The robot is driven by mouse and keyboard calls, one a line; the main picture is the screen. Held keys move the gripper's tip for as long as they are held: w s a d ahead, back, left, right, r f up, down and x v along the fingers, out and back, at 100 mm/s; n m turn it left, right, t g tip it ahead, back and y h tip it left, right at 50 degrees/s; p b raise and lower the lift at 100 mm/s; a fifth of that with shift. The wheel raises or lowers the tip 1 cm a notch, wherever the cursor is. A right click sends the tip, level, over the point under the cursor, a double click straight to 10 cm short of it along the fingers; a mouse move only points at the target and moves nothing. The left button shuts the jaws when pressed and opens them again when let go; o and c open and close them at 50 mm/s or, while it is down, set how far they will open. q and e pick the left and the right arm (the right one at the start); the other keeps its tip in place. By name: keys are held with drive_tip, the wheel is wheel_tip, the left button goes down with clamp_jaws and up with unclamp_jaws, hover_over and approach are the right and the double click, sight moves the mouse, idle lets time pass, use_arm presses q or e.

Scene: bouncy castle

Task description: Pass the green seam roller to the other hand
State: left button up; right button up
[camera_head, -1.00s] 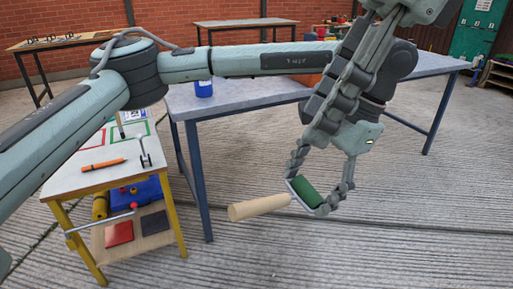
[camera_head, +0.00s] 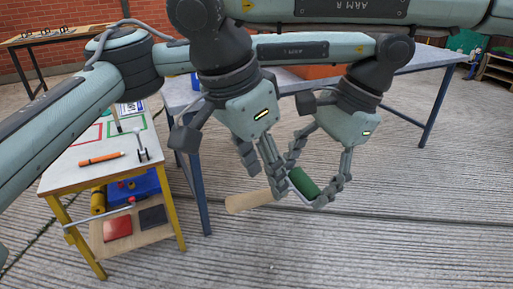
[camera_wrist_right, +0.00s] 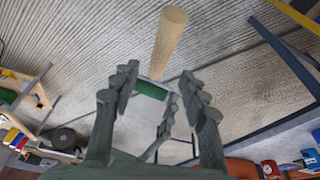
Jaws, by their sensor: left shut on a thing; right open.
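The green seam roller has a green cylinder (camera_head: 304,182) on a thin metal frame and a pale wooden handle (camera_head: 250,201). My left gripper (camera_head: 318,190) is shut on the roller at its green end and holds it in the air, handle pointing left. My right gripper (camera_head: 276,180) is open beside it, its fingers close to the inner end of the handle; contact cannot be told. In the right wrist view, the handle (camera_wrist_right: 169,42) extends beyond the open right fingers (camera_wrist_right: 162,95), and the green cylinder (camera_wrist_right: 151,90) shows between them, partly hidden.
A small yellow-legged table (camera_head: 80,176) at the left carries an orange marker (camera_head: 101,158) and a metal tool (camera_head: 142,150). A long blue-legged table (camera_head: 420,62) stands behind my arms. The concrete floor below the roller is clear.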

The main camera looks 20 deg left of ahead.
sight(271, 195)
drive_tip(key=x, duration=0.6)
clamp_jaws()
use_arm(q)
drive_tip(key=o, duration=1.6)
drive_tip(key=shift+o, duration=0.2)
